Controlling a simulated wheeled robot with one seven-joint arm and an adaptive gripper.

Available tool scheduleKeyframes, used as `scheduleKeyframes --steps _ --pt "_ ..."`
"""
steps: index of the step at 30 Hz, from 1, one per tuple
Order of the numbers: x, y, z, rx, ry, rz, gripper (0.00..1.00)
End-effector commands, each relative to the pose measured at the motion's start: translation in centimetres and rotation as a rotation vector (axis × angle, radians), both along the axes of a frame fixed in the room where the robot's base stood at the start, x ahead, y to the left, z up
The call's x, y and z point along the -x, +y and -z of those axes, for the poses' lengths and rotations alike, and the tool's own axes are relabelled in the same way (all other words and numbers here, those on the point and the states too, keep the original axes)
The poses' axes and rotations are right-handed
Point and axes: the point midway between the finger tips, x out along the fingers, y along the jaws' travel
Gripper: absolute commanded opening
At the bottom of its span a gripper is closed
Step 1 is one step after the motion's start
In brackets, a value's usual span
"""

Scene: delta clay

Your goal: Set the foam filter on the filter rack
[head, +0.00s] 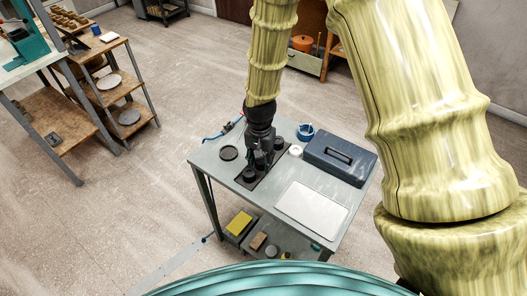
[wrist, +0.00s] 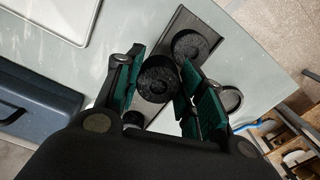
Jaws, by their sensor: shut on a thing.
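My gripper (wrist: 162,88) has green-padded fingers on either side of a black round foam filter (wrist: 158,80) and is shut on it. In the head view my gripper (head: 260,160) is over the filter rack, a dark grey strip (wrist: 158,112) on the table. The filter is over the middle of the rack, between two other black round pieces: one near the front end (wrist: 190,45), also in the head view (head: 249,175), and one towards the back (wrist: 132,118). I cannot tell whether the held filter touches the rack. My fingers hide part of the rack.
The grey-green table (head: 335,228) also bears a dark blue case (head: 340,158), a pale flat panel (head: 312,206), a white roll (head: 295,150), a blue cup-like item (head: 306,132) and a dark disc (head: 228,153). A lower shelf holds a yellow block (head: 239,223).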

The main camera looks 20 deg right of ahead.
Motion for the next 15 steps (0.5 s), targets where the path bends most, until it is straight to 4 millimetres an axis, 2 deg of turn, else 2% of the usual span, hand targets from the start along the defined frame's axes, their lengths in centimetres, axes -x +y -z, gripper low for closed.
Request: scheduleKeyframes --steps 3,7,15 --pt "-2.2 -1.1 -0.1 -0.001 -0.001 0.002 0.22" --pt "-3.9 -2.0 0.2 -0.001 0.001 0.002 0.22" --pt "-4.9 -2.5 0.7 0.000 0.000 0.000 0.22"
